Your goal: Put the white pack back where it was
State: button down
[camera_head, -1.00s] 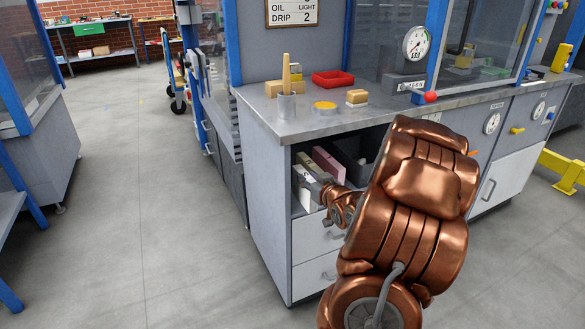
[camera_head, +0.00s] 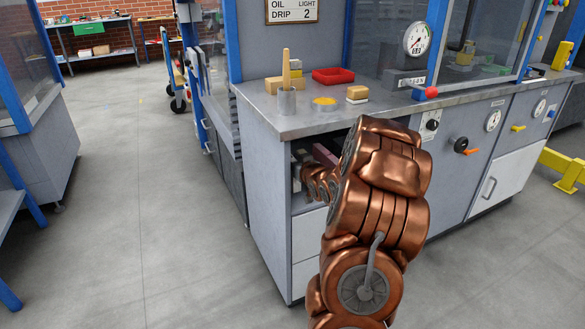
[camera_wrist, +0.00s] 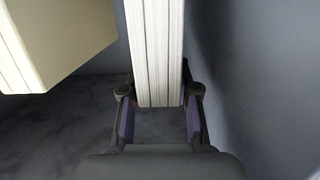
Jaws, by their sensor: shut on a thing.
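In the wrist view the white pack (camera_wrist: 155,55) stands upright on edge between my gripper's (camera_wrist: 160,98) two fingers, which are shut on it. Its lower end lies between the fingertips, and its upper part runs out of the picture. In the head view my copper arm covers most of the open compartment (camera_head: 310,209) under the counter. My gripper (camera_head: 297,172) is at the left of that opening, small and partly hidden there. I cannot tell from the head view how far in the white pack is.
A cream pack (camera_wrist: 60,45) is left of the white pack in the wrist view, with a gap between. A grey wall (camera_wrist: 260,80) is close on the right. A pink pack (camera_head: 324,155) shows in the compartment. The counter (camera_head: 320,122) above holds several small things.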

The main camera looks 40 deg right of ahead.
jog(key=shift+f, duration=1.1)
jog(key=shift+f, duration=0.1)
jog(key=c, duration=0.8)
grip_release()
jog(key=shift+c, duration=0.2)
jog(key=shift+s, duration=0.25)
jog(key=v, duration=1.1)
jog(key=shift+s+a+p, duration=0.25)
jog(key=shift+p, duration=0.15)
